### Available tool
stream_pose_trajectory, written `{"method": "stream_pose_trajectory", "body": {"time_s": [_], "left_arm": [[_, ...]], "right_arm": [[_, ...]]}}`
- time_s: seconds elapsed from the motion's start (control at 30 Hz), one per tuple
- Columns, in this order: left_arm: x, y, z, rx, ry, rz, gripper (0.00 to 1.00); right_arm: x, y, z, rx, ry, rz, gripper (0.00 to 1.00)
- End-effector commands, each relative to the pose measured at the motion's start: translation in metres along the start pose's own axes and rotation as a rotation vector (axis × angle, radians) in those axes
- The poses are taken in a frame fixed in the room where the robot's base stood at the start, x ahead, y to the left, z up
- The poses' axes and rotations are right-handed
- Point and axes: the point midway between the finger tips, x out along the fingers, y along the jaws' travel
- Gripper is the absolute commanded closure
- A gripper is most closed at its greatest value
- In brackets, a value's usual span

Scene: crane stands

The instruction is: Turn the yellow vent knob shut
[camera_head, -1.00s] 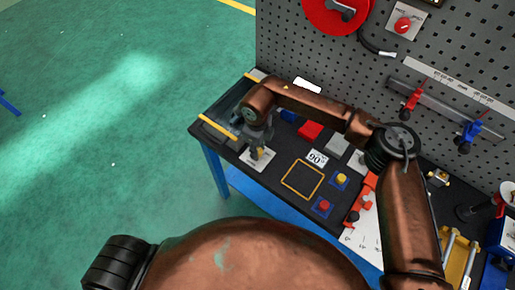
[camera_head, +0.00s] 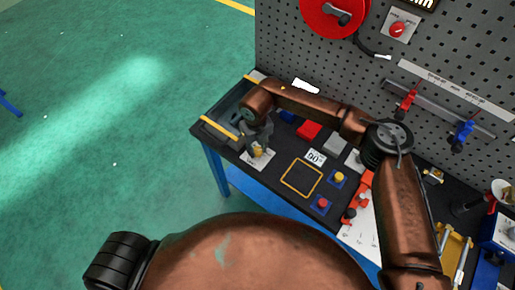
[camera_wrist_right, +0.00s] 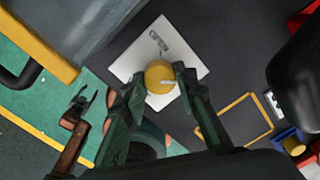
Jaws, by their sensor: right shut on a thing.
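The yellow vent knob (camera_wrist_right: 160,76) is round, with a pale mark on its top, and stands on a white plate (camera_wrist_right: 190,62) with dark lettering. In the head view the knob (camera_head: 258,150) shows in part below my right gripper (camera_head: 259,146), at the left end of the bench. My right gripper (camera_wrist_right: 157,84) is shut on the knob, one finger on each side of it. My left gripper (camera_wrist_right: 83,104) shows small and low in the wrist view, away from the bench, with its fingers apart and nothing between them.
A tray with a yellow handle (camera_head: 220,128) lies left of the plate. A yellow square outline (camera_head: 302,178), a yellow button (camera_head: 339,177) and a red button (camera_head: 323,203) lie to the right. A perforated panel (camera_head: 285,45) rises behind the bench.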

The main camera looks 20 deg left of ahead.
Motion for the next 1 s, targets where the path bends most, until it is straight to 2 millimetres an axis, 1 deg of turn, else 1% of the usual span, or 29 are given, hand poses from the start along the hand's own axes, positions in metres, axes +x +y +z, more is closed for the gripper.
{"method": "stream_pose_trajectory", "body": {"time_s": [0.47,0.5,0.73,1.0], "left_arm": [[-0.0005,0.0002,0.0001,0.000,0.000,0.000,0.60],[-0.0005,0.0002,0.0001,0.000,0.000,0.000,0.60],[-0.0005,0.0003,0.0002,0.000,0.000,0.000,0.60],[-0.0006,-0.0005,0.0019,0.000,-0.001,-0.001,0.60]], "right_arm": [[-0.0006,-0.0010,0.0008,0.017,-0.001,-0.001,0.97],[-0.0006,-0.0010,0.0008,0.017,-0.001,-0.001,0.72],[-0.0004,-0.0005,0.0005,0.015,-0.001,-0.001,0.56],[-0.0007,-0.0001,0.0003,0.014,0.000,0.000,0.55]]}}
